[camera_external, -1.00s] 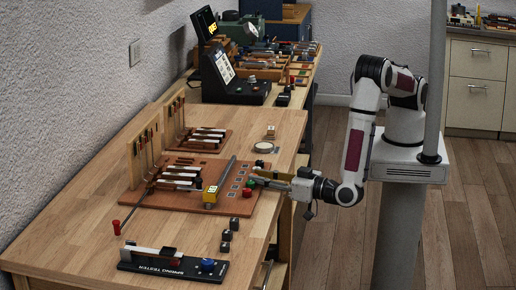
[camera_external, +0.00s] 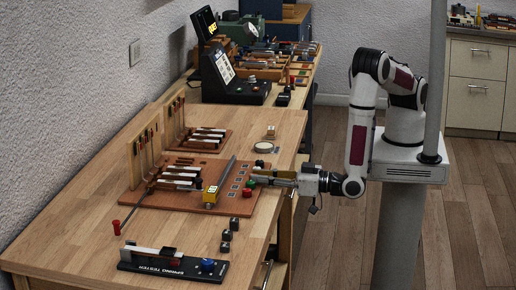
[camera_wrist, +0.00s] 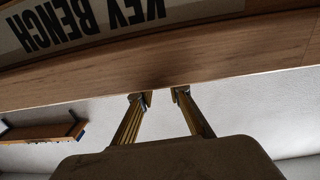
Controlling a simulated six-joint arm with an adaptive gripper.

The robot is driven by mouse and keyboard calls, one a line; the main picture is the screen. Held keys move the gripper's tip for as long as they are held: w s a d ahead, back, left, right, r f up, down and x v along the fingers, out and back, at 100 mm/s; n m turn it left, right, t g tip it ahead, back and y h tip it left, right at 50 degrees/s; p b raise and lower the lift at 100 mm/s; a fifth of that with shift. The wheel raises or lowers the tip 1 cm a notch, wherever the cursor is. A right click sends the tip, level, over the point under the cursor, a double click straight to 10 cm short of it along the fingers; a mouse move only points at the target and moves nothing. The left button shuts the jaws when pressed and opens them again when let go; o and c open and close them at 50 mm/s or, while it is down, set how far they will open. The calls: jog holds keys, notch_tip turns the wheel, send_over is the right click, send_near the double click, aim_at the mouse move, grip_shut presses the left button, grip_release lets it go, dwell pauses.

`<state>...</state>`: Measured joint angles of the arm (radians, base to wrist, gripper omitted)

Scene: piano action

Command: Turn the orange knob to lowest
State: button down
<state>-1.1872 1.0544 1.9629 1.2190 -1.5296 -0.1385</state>
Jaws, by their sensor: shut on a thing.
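The brown board (camera_external: 140,196) lies on the wooden bench, with a row of small knobs along its right edge. My gripper (camera_external: 253,180) reaches in from the right, its fingertips at this row. I cannot make out the orange knob; the fingertips cover the spot between those two. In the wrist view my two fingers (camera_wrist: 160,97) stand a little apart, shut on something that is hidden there.
A yellow block (camera_external: 210,195) and a grey bar (camera_external: 222,177) lie left of the knobs. The spring tester (camera_external: 172,264) is at the near end. The bench edge lies below my gripper.

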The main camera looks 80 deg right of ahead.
jog(key=shift+d+n+y, duration=0.2)
jog(key=shift+n+y, duration=0.6)
jog(key=shift+y, duration=0.6)
jog(key=c, duration=2.2)
grip_release()
jog(key=shift+o, duration=0.2)
jog(key=shift+s, duration=0.2)
jog(key=s+d, duration=0.1)
jog(key=s, duration=1)
jog(key=shift+s+d, duration=0.2)
jog(key=shift+s, duration=0.05)
